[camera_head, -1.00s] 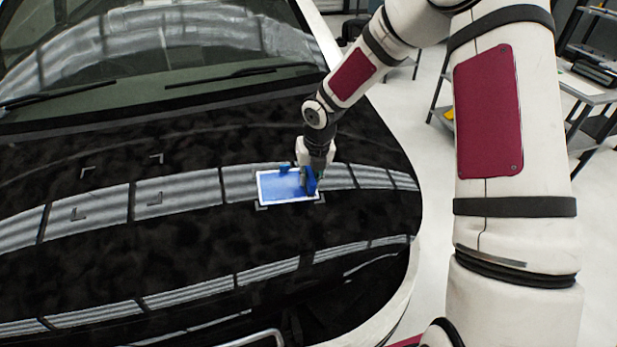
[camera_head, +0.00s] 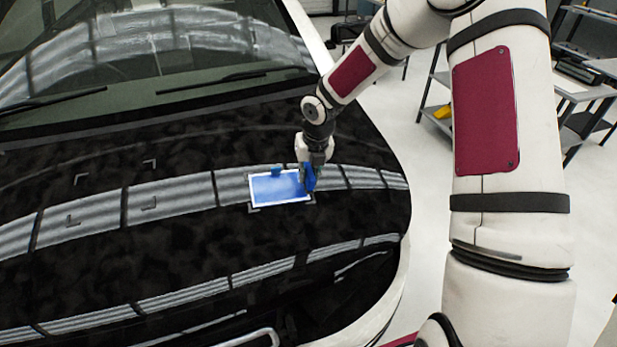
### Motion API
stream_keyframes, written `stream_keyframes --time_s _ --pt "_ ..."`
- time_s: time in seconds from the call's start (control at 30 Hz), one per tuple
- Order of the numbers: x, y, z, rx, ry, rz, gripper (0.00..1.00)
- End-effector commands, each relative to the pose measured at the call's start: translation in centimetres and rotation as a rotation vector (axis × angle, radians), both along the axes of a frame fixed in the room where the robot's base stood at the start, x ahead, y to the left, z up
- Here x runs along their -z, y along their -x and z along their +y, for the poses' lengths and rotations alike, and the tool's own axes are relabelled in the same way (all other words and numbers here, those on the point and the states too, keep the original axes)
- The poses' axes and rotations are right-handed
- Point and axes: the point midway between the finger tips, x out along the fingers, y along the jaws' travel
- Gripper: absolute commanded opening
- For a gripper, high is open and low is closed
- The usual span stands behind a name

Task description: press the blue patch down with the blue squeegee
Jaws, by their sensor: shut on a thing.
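The blue patch (camera_head: 277,189) lies on the black car hood, with a white border around it. A small blue tab (camera_head: 276,171) shows at its upper edge. My gripper (camera_head: 308,170) is at the patch's right end, pointing down, and is shut on the blue squeegee (camera_head: 310,181). The squeegee stands near upright at the patch's right edge. Whether its lower edge touches the patch or the hood I cannot tell. The gripper's fingers are small and partly hidden behind the squeegee.
The glossy black hood (camera_head: 200,255) is mostly bare around the patch. Corner marks (camera_head: 115,190) outline another spot to the left. The windshield with wipers (camera_head: 235,76) is behind. A grey shelf (camera_head: 580,100) stands at the far right.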

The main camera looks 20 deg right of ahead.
Motion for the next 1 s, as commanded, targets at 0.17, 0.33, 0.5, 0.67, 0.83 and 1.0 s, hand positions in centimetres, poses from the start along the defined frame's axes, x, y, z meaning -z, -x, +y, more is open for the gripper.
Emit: stream_keyframes --time_s 0.17,0.33,0.5,0.67,0.83,1.0 --pt "-1.8 0.5 -0.2 0.001 0.0 -0.002 0.0" --pt "-3.3 0.8 -0.3 0.001 0.001 -0.002 0.0" --pt "-4.6 1.0 -0.4 0.002 0.0 -0.001 0.0" --pt "-5.0 1.1 -0.4 0.001 0.0 0.0 0.0" --pt "-5.0 1.0 -0.4 0.0 0.0 0.0 0.0" --pt "-4.9 1.0 -0.4 0.0 0.0 0.0 0.0"
